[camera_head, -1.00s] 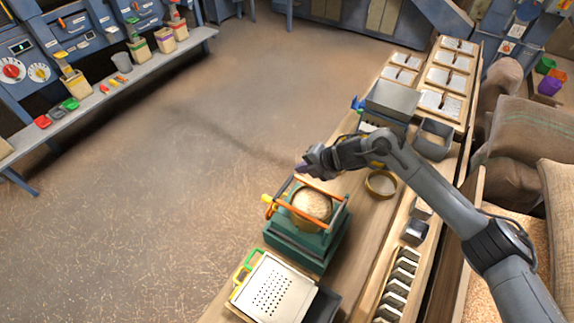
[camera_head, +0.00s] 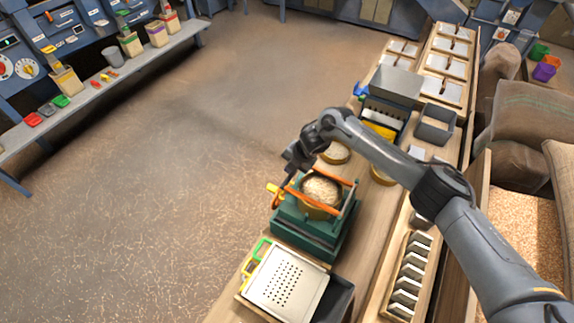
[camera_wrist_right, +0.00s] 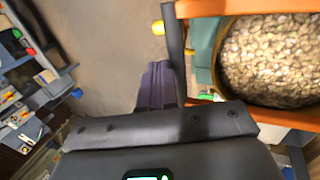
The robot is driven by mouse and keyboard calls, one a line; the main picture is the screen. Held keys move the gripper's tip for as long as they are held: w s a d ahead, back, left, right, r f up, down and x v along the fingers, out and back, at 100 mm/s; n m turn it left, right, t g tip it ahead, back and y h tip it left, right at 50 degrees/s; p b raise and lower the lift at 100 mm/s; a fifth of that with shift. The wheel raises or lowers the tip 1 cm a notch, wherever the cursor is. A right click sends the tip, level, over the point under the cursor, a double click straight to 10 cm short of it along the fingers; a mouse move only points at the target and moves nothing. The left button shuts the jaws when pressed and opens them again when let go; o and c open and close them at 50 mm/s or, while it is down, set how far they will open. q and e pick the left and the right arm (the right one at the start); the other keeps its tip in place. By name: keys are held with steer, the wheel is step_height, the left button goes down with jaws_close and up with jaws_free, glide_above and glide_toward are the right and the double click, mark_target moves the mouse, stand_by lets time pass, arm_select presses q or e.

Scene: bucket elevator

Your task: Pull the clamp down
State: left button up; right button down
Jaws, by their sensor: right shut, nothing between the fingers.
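A green machine (camera_head: 305,232) stands on the bench and holds a round pan of pale grain (camera_head: 321,191). An orange clamp frame (camera_head: 336,175) runs around and over the pan, with a yellow knob (camera_head: 272,188) at its left side. In the right wrist view, the orange frame (camera_wrist_right: 240,7), grain (camera_wrist_right: 270,62) and yellow knob (camera_wrist_right: 158,27) show close up, with a dark bar (camera_wrist_right: 173,45) at the frame's left end. My right gripper (camera_head: 288,178) is shut and empty; its purple fingers (camera_wrist_right: 158,85) are beside the dark bar. I cannot tell whether they touch it. My left gripper is not in view.
A perforated white tray (camera_head: 287,283) lies in front of the machine. Round sieves (camera_head: 336,153), a grey hopper box (camera_head: 396,84) and a grey bin (camera_head: 435,125) stand behind it. Grain sacks (camera_head: 535,120) line the right. The floor left of the bench is open.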

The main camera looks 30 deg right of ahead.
steer(key=shift+f, duration=0.25)
steer(key=shift+r, duration=0.15)
steer(key=shift+r+p, duration=0.3)
step_height(320, 180, up, 13)
steer(key=w+a, duration=0.1)
steer(key=w, duration=0.1)
steer(key=shift+w+a, duration=0.15)
steer(key=shift+a, duration=0.15)
stand_by(0.4)
